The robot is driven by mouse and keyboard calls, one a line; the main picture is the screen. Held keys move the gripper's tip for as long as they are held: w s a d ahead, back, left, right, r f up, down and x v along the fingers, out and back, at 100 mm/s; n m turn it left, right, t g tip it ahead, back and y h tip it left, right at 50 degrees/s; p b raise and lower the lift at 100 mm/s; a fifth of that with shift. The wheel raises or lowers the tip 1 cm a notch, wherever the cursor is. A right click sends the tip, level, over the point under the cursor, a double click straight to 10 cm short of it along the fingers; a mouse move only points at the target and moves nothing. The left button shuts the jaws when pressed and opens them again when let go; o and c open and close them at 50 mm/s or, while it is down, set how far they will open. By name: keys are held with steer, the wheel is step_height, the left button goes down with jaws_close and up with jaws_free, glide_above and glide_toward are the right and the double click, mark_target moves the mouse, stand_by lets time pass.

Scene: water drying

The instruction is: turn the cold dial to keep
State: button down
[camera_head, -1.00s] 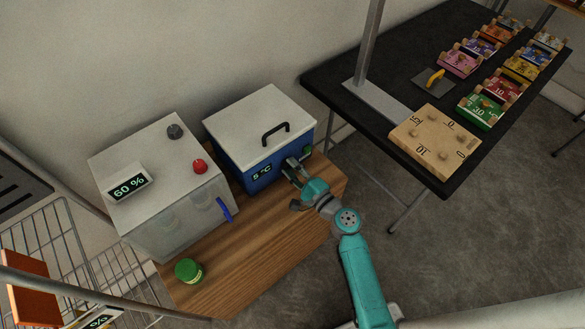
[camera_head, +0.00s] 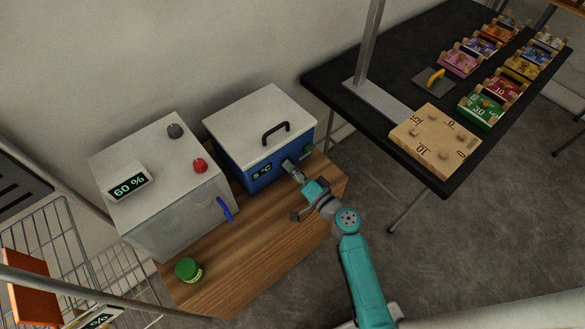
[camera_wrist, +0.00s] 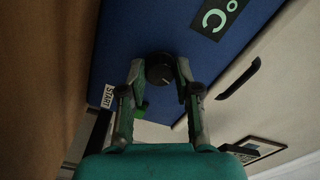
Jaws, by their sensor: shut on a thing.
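The cold dial (camera_wrist: 159,68) is a dark round knob on the blue front of the cold box (camera_head: 232,178), beside its display (camera_head: 262,172), which reads 5 °C. In the wrist view my gripper (camera_wrist: 159,72) has one finger on each side of the dial and is shut on it. In the head view my gripper (camera_head: 291,168) is at the box's front, right of the display, and hides the dial. The dial's marks, including keep, are not readable, so its setting cannot be told.
A green button (camera_head: 308,150) and a START label (camera_wrist: 107,95) are close to the dial. A white box (camera_head: 130,155) with a red knob and a 60 % display stands left. A green-lidded jar (camera_head: 188,270) is on the wooden top. A black table (camera_head: 345,75) is at right.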

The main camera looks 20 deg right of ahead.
steer(key=shift+f+n, duration=0.1)
steer(key=shift+n, duration=0.9)
steer(key=c, duration=0.8)
jaws_free()
steer(key=v, duration=1.2)
